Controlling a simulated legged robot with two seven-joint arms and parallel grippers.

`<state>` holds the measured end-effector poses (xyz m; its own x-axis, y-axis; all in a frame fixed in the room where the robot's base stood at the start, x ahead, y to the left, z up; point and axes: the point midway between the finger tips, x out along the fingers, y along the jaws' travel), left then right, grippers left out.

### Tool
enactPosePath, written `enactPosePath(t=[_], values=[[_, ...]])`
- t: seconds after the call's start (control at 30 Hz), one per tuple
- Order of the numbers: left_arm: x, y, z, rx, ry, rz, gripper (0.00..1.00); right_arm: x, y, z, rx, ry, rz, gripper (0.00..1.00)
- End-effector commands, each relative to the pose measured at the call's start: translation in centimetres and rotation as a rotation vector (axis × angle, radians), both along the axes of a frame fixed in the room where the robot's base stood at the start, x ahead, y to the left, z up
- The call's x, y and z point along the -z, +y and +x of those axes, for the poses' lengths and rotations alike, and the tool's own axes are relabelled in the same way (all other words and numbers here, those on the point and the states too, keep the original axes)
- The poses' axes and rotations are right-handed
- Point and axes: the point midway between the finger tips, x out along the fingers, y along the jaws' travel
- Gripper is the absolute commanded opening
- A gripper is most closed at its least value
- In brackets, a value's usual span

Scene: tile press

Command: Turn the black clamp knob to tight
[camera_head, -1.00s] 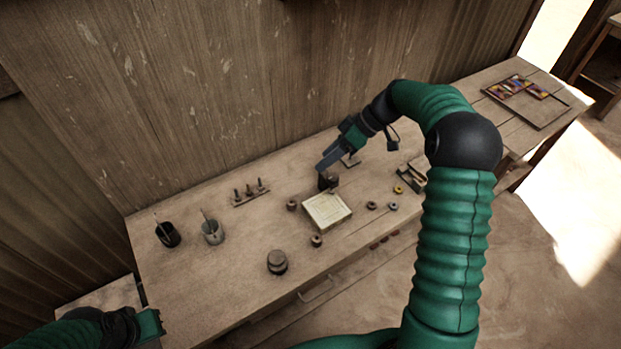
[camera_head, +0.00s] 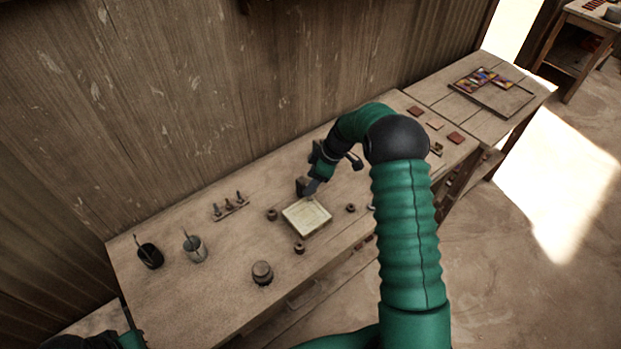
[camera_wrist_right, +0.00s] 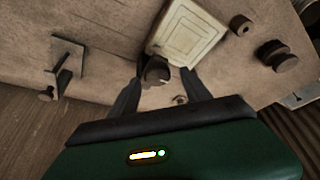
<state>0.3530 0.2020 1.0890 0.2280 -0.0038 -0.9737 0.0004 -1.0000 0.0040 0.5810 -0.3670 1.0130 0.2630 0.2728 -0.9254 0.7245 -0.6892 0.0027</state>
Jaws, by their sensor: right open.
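The black clamp knob (camera_wrist_right: 155,70) is a dark, round-topped piece at the edge of the pale square tile plate (camera_wrist_right: 192,32). In the right wrist view it sits between the two finger tips; I cannot tell whether they touch it. My right gripper (camera_wrist_right: 160,77) is open around it. In the head view the right gripper (camera_head: 309,191) points down at the far edge of the tile plate (camera_head: 306,217), beside a dark upright block (camera_head: 301,185), and hides much of the knob area. My left gripper (camera_head: 132,340) shows only in part at the bottom left edge.
Small brown round pieces (camera_head: 272,214) stand around the plate. A larger round weight (camera_head: 262,271), two cups (camera_head: 150,256) and a peg rack (camera_head: 229,206) stand to the left. A bracket (camera_wrist_right: 67,57) shows in the wrist view. The wooden wall rises close behind the bench.

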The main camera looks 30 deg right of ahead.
Motion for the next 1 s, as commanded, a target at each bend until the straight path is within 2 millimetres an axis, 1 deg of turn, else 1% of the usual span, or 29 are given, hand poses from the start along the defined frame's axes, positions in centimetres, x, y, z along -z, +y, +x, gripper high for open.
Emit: enactPosePath(t=[0.1, 0.3, 0.37, 0.73, 0.77, 1.0], values=[[-0.15, -0.01, 0.0, 0.0, 0.0, 0.0, 0.0, 0.56, 0.14, 0.15, 0.001, 0.0, 0.0, 0.56], [-0.1, -0.02, 0.0, 0.001, 0.0, 0.0, 0.0, 0.61, 0.18, 0.17, 0.001, 0.0, 0.001, 0.56], [-0.1, -0.02, 0.0, 0.001, 0.0, 0.0, 0.0, 0.58, 0.25, 0.17, 0.0, 0.0, 0.0, 0.5], [-0.11, -0.01, -0.01, 0.0, 0.0, 0.0, 0.0, 0.5, 0.26, 0.25, 0.0, -0.001, 0.001, 0.01], [-0.11, -0.01, -0.01, 0.0, 0.0, 0.0, 0.0, 0.5, 0.26, 0.26, 0.0, -0.002, 0.002, 0.0], [0.08, -0.02, -0.01, 0.001, 0.0, 0.0, 0.0, 0.54, 0.24, 0.29, 0.015, -0.003, 0.001, 0.0]])
